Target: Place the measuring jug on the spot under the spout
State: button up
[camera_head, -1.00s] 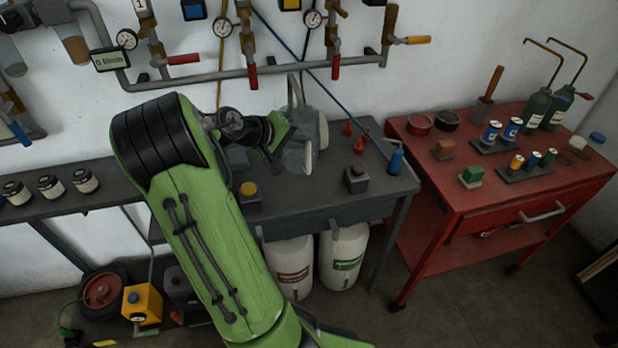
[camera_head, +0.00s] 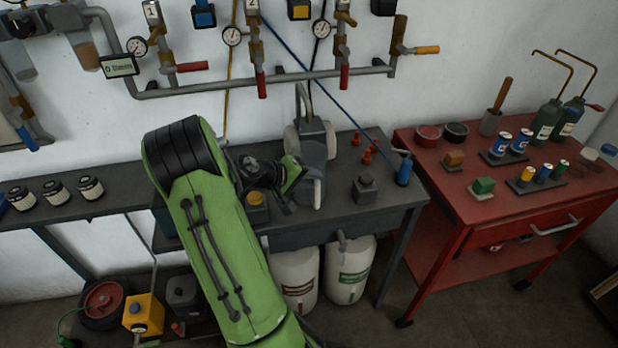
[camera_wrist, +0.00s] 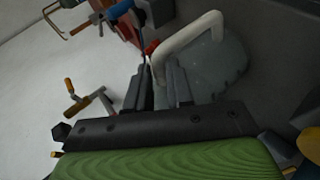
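The measuring jug (camera_head: 312,160) is a translucent grey vessel with a white handle, at the middle of the dark bench. In the wrist view the jug (camera_wrist: 222,68) is tilted in the picture, and its handle end lies between the two fingers. My gripper (camera_head: 292,185) comes from the left and is shut on the handle; it also shows in the wrist view (camera_wrist: 157,88). A thin grey bent pipe, probably the spout (camera_head: 303,98), rises just behind the jug. The spot under it is hidden. I cannot tell whether the jug's base touches the bench.
The dark bench (camera_head: 290,238) also carries a dark block (camera_head: 364,187), red cones (camera_head: 367,157) and a blue bottle (camera_head: 404,170) to the right. A yellow-capped item (camera_head: 256,198) is near my gripper. A red cart (camera_head: 450,205) stands at right. Valve pipes (camera_head: 200,84) line the wall.

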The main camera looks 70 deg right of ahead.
jog(key=o, duration=0.3)
jog(key=p+v, duration=0.1)
jog(key=v, duration=1.1)
jog(key=shift+r+p, duration=0.2)
jog(key=shift+p, duration=0.1)
